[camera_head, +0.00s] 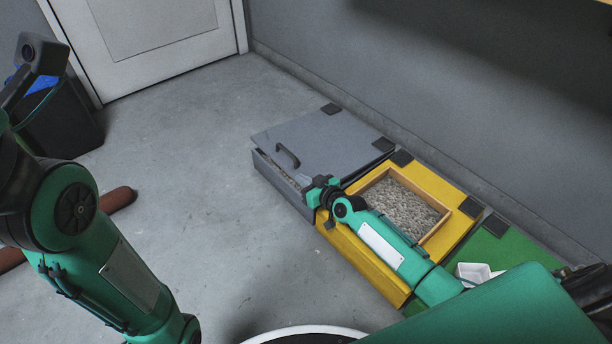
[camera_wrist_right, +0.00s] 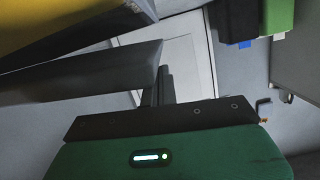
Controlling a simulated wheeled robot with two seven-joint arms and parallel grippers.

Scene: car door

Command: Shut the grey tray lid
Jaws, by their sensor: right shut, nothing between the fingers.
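The grey tray (camera_head: 285,183) stands on the floor by the wall. Its grey lid (camera_head: 325,140), with a dark handle (camera_head: 287,155), lies slightly raised at the front. A narrow gap shows pale gravel-like contents under its front edge. My right gripper (camera_head: 314,190) is at the tray's front right corner, beside the lid edge. It is shut and empty; I cannot tell whether it touches the lid. In the right wrist view its dark fingers (camera_wrist_right: 160,85) show close together beside a dark grey edge (camera_wrist_right: 80,75). My left arm shows, but its gripper is not in view.
A yellow tray (camera_head: 365,255) with gravel stands open right of the grey one. A green tray (camera_head: 505,255) with white items is farther right. A black bin (camera_head: 60,125) and brown rollers (camera_head: 118,197) are at left. The floor before the grey tray is clear.

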